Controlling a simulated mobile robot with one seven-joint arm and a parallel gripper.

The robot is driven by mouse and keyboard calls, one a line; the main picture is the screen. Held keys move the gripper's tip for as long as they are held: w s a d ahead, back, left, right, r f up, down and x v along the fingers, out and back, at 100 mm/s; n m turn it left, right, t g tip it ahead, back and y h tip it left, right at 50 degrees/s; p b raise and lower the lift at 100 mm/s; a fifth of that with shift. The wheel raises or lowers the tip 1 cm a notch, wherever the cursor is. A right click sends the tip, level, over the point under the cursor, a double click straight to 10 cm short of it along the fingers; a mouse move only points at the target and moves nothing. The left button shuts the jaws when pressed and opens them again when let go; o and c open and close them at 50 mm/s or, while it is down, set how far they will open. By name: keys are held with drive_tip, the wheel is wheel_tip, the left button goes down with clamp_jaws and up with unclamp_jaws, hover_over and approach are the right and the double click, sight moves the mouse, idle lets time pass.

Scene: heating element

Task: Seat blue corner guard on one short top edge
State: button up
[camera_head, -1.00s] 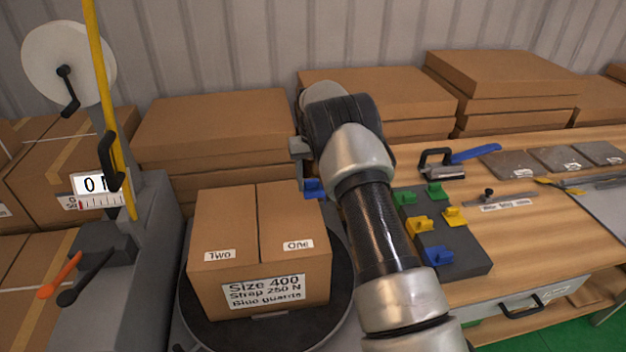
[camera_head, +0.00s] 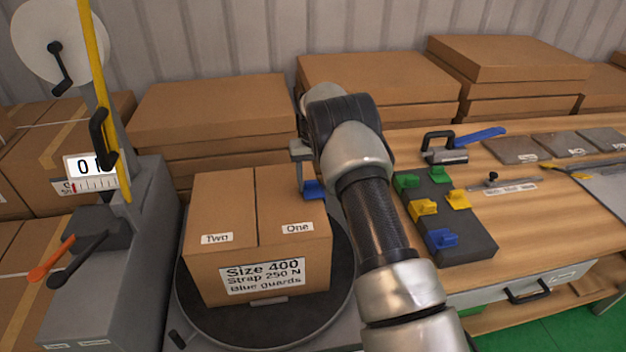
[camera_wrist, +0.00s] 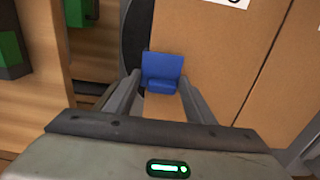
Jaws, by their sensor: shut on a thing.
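My gripper (camera_wrist: 160,90) is shut on a blue corner guard (camera_wrist: 162,70), which shows between the fingertips in the wrist view. In the head view the held guard (camera_head: 313,189) is at the right top edge of the cardboard box (camera_head: 245,245), near its far corner. I cannot tell whether it touches the box. The box is closed, with flaps labelled Two and One and a front label reading Size 400, Strap 250 N, Blue guards. My forearm hides part of the area right of the box.
The box stands on a round black turntable (camera_head: 340,290). A dark guard holder (camera_head: 470,240) with green, yellow and another blue guard (camera_head: 441,239) is on the bench at right. A strapping machine (camera_head: 110,250) stands at left. Stacked cartons (camera_head: 215,105) line the back.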

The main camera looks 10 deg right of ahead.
drive_tip(key=shift+f, duration=0.25)
idle(0.4)
drive_tip(key=o, duration=1.1)
drive_tip(key=shift+r, duration=0.1)
wheel_tip(320, 180, up, 17)
drive_tip(key=shift+r+p, duration=0.15)
drive_tip(key=shift+p, duration=0.2)
